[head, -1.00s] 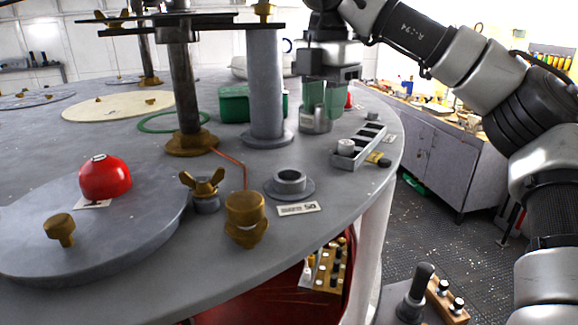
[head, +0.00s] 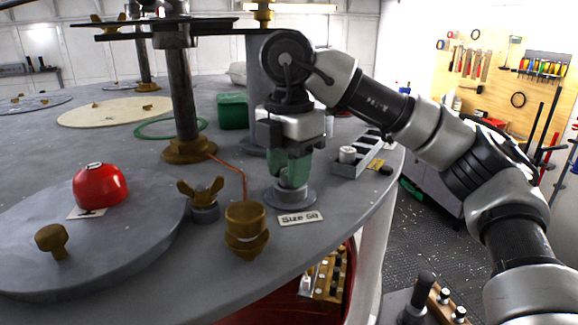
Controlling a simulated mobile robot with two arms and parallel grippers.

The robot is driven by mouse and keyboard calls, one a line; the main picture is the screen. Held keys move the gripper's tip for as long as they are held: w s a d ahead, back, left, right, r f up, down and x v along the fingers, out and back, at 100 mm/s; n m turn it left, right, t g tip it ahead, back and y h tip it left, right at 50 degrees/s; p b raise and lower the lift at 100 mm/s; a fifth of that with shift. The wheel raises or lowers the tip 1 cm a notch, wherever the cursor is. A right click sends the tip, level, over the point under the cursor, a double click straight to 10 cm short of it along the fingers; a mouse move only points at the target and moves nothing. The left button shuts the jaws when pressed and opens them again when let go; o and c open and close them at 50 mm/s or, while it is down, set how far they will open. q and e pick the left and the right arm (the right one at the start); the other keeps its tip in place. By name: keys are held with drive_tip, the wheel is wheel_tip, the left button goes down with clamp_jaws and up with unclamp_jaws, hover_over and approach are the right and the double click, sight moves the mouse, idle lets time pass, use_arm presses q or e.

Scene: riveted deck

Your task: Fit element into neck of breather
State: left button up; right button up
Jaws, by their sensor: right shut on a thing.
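My right gripper (head: 290,172), with green fingers, points straight down over the breather neck (head: 287,197), a short grey collar on a round flange near the deck's right edge. The fingers are shut on the element, a small grey piece (head: 292,181) that shows only partly between the fingertips. The element is right at the neck's mouth. The fingers hide the opening, so I cannot tell whether it is inside or just above. A label reading "Size 50" (head: 300,218) lies in front of the flange. My left gripper is not in view.
A brass wing nut (head: 201,190) and a brass fitting (head: 246,228) stand left of the neck. A grey compartment tray (head: 364,160) with a white cylinder (head: 347,154) is at right, by the deck edge. A red dome (head: 100,184) sits on a round lid.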

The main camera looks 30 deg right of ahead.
drive_tip(key=shift+s, duration=0.1)
drive_tip(key=shift+f, duration=0.15)
drive_tip(key=o, duration=0.7)
drive_tip(key=shift+o, duration=1.4)
